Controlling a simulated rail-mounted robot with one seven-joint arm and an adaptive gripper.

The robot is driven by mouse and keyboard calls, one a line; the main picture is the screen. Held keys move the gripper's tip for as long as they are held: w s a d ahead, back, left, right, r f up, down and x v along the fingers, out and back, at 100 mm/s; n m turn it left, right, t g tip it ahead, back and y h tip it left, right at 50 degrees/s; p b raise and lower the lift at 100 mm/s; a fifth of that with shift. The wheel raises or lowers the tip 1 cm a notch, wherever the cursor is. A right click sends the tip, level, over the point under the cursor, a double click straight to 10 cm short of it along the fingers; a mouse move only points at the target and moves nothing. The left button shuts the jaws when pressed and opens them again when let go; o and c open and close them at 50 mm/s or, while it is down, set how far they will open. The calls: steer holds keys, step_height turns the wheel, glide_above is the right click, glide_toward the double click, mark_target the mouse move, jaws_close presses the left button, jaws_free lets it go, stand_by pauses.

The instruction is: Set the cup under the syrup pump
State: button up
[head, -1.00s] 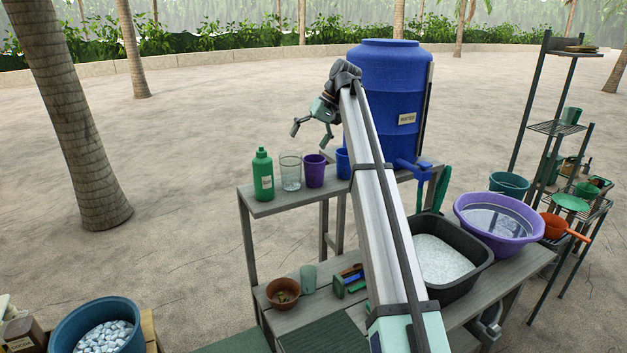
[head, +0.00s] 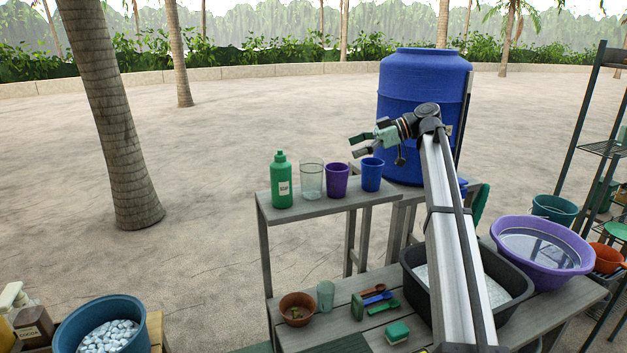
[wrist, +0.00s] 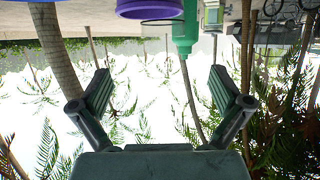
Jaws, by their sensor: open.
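On the upper shelf stand a clear glass (head: 311,181), a purple cup (head: 337,181) and a blue cup (head: 372,175), all upright. Which cup is meant I cannot tell. My gripper (head: 354,146) is open and empty, just above the blue cup in the picture, its fingers pointing left. In the wrist view, which is upside down, the open fingers frame empty space, with the purple cup (wrist: 150,9) at the top edge. A cream pump head (head: 12,295) shows at the lower left, partly cut off; whether it is the syrup pump I cannot tell.
A green bottle (head: 281,182) stands left of the glass. Behind my arm is a large blue barrel (head: 420,80). Below are a brown bowl (head: 297,308), a greenish glass (head: 325,296), a black basin (head: 508,308) and a purple tub (head: 540,252). A blue bucket (head: 68,330) holds pale stones.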

steer(key=p, duration=0.3)
glide_toward(312, 163)
steer(key=s+a, duration=0.2)
steer(key=a, duration=0.1)
steer(key=s+a, duration=0.1)
steer(key=shift+a+f, duration=0.25)
steer(key=p+x, duration=0.2)
steer(key=x, duration=0.2)
steer(key=shift+s+a, duration=0.15)
steer(key=shift+s, duration=0.05)
steer(key=shift+a+f+p, duration=0.25)
steer(key=shift+a+p, duration=0.05)
steer(key=shift+a, duration=0.1)
steer(key=c, duration=1.3)
